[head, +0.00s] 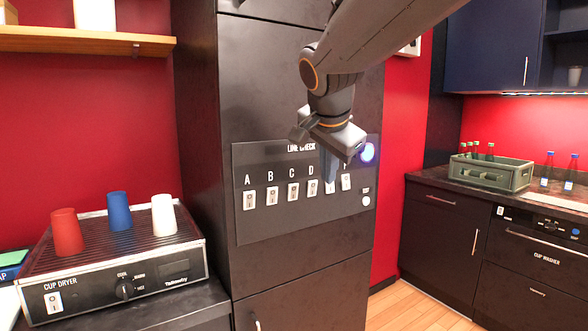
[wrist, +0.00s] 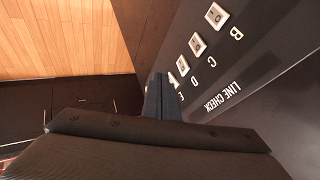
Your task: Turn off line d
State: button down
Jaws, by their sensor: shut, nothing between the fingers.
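The LINE CHECK panel (head: 275,225) is a dark plate on the tall black cabinet, with a row of white rocker switches under letters. The switch for line D (head: 313,187) is fourth from the left; it also shows in the wrist view (wrist: 182,66). I cannot tell which way its rocker is tilted. My gripper (head: 330,180) is shut and empty, pointing down in front of the panel just right of the D switch. Its fingers (wrist: 160,95) cover much of the E switch and hide letter E in the head view. I cannot tell whether they touch the panel.
A blue light (head: 367,152) glows at the panel's right, above a round white button (head: 366,201). A cup dryer (head: 115,260) with red, blue and white cups stands left. A bottle crate (head: 490,173) sits on the right counter. Space before the cabinet looks clear.

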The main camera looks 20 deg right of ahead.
aim_at(319, 179)
jog(key=shift+w+d+f+p, duration=0.1)
jog(key=shift+w+f+p, duration=0.45)
jog(key=shift+w, duration=0.65)
jog(key=shift+w+d+f+p, duration=0.1)
jog(key=shift+w+f+p, duration=0.2)
jog(key=shift+w+f, duration=0.7)
jog(key=shift+w+d+f+p, duration=0.1)
jog(key=shift+w+f+p, duration=0.3)
jog(key=shift+w, duration=1.05)
